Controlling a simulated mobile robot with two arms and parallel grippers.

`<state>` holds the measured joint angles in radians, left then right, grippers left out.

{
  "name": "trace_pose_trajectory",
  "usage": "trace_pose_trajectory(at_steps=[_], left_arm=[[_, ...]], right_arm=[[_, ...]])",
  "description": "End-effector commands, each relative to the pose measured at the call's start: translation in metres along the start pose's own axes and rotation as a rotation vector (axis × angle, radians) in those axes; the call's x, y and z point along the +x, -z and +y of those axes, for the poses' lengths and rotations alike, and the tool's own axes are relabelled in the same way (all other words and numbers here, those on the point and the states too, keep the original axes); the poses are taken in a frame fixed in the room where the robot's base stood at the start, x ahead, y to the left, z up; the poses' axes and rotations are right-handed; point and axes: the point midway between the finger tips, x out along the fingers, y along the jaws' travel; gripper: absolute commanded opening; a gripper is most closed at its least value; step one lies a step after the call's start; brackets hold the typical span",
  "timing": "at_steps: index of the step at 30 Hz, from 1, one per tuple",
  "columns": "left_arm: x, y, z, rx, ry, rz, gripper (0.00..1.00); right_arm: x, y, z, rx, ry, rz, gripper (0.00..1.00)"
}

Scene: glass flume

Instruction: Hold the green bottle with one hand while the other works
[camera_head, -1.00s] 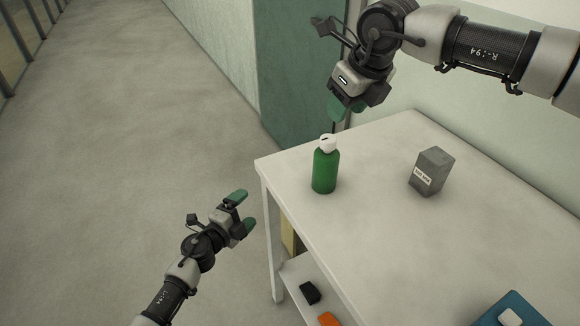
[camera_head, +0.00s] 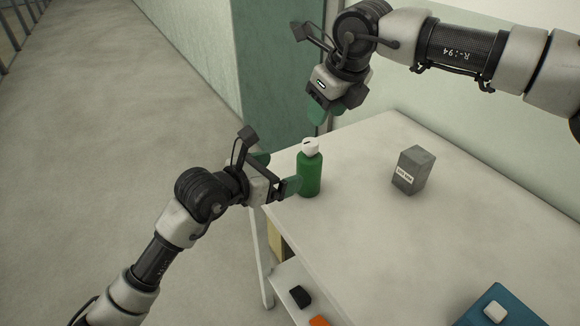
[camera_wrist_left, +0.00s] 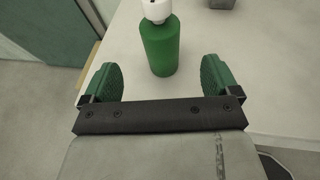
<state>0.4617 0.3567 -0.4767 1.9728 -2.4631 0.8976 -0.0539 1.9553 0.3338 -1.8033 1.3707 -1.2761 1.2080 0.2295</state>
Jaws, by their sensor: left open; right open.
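The green bottle (camera_head: 310,176) with a white cap stands upright at the table's left corner. My left gripper (camera_head: 277,172) is open, close to the bottle's left side. In the left wrist view the bottle (camera_wrist_left: 160,48) stands ahead of and between the two green fingertips (camera_wrist_left: 160,82), with a gap on each side. My right gripper (camera_head: 334,108) is above and behind the bottle, pointing down over the table's far edge. Its fingers are partly hidden by its own body. It is apart from the bottle.
A grey labelled box (camera_head: 413,171) stands on the white table (camera_head: 350,245) right of the bottle. A blue item (camera_head: 480,312) with a white block (camera_head: 495,311) is at the front right. A lower shelf holds a black block (camera_head: 300,296) and an orange one (camera_head: 318,321).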

Motion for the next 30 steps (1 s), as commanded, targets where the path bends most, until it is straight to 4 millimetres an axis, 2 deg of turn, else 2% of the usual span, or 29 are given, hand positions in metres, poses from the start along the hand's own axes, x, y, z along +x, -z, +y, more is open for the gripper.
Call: trace_pose_trajectory(at_steps=[9, 15, 21, 30], left_arm=[[0.056, -0.001, 0.000, -0.005, 0.002, 0.000, 0.90], [0.085, -0.001, 0.000, -0.005, 0.001, -0.001, 0.90], [0.099, 0.000, 0.000, -0.003, 0.001, -0.002, 0.90], [0.100, 0.000, 0.000, -0.003, 0.001, -0.002, 0.89]], right_arm=[[0.000, 0.000, 0.000, 0.000, 0.000, 0.000, 0.43], [0.000, 0.000, 0.000, 0.000, 0.000, 0.000, 0.43], [0.000, 0.000, 0.000, 0.000, 0.000, 0.000, 0.43], [0.000, 0.000, 0.000, 0.000, 0.000, 0.000, 0.43]])
